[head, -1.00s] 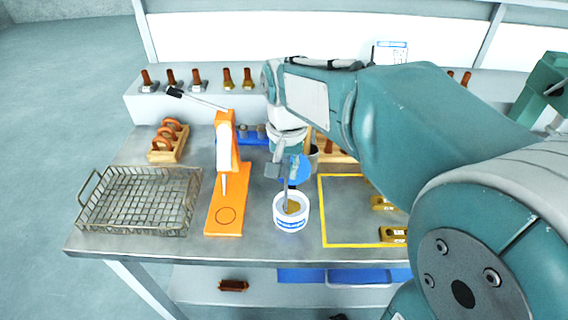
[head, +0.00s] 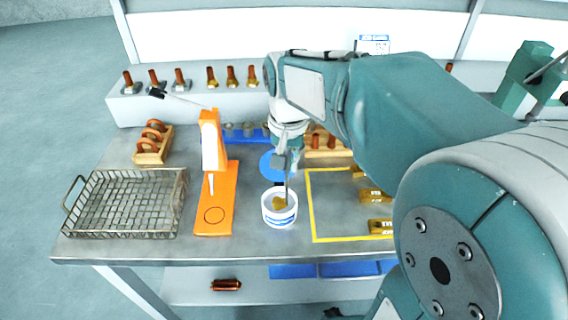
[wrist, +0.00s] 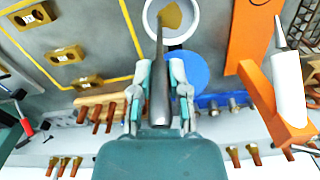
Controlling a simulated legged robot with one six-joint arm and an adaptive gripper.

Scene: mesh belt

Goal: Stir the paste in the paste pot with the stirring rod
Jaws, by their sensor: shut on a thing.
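The paste pot (head: 279,219) is a white tub with a blue label, standing upright on the bench right of the orange press. Yellow-brown paste (head: 279,203) shows inside it, and the paste is also seen in the wrist view (wrist: 171,15). My gripper (head: 281,161) is above the pot, pointing down. It is shut on the grey stirring rod (wrist: 159,80). The rod (head: 287,186) reaches down into the pot's mouth. Whether its tip touches the paste or the pot's floor I cannot tell.
An orange press (head: 215,180) stands close left of the pot, and a wire basket (head: 180,217) lies farther left. A yellow outlined area (head: 335,238) with brass blocks (head: 379,226) is to the right. A blue disc (wrist: 186,71) lies behind the pot.

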